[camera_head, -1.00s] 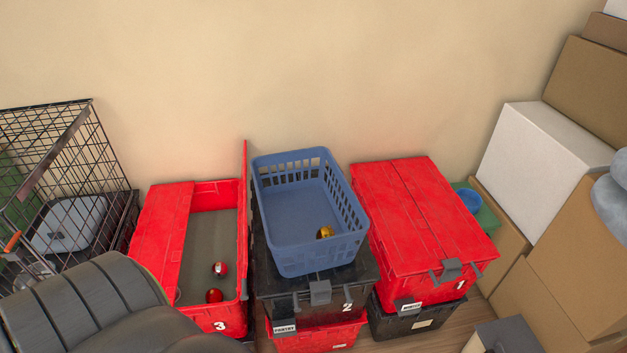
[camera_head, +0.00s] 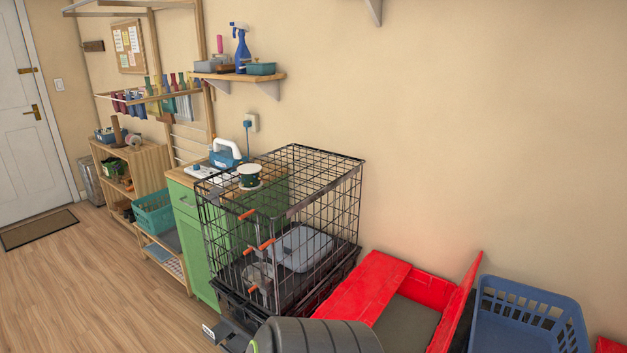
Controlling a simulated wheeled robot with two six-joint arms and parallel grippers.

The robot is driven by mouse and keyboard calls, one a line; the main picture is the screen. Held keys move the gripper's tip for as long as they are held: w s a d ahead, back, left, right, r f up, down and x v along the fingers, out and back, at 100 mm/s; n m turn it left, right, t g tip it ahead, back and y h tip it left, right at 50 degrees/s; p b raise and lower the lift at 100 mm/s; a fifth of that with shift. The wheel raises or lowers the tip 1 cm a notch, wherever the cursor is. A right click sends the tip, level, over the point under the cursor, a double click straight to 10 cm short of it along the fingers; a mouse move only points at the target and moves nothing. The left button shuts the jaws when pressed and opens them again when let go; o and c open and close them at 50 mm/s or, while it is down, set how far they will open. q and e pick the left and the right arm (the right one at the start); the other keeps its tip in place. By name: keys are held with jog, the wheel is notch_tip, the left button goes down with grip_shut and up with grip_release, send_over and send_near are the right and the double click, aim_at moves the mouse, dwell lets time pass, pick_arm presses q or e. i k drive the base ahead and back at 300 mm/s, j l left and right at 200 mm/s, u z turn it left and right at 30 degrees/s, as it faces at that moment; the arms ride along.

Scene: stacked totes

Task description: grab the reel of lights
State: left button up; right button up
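A small reel (camera_head: 249,177), dark green with white rims and small coloured dots, appears to rest on top of the black wire cage (camera_head: 330,178), near its left side. It looks like the reel of lights, though it is too small to make out the bulbs.
A green cabinet (camera_head: 203,258) stands behind and left of the cage. The open red tote (camera_head: 362,285) and blue basket (camera_head: 530,300) are at right. A dark ribbed object (camera_head: 315,338) is at the bottom. The wooden floor (camera_head: 85,290) at left is clear.

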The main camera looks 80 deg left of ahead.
aim_at(249, 178)
jog(key=j+u, duration=0.15)
jog(key=u, duration=2.9)
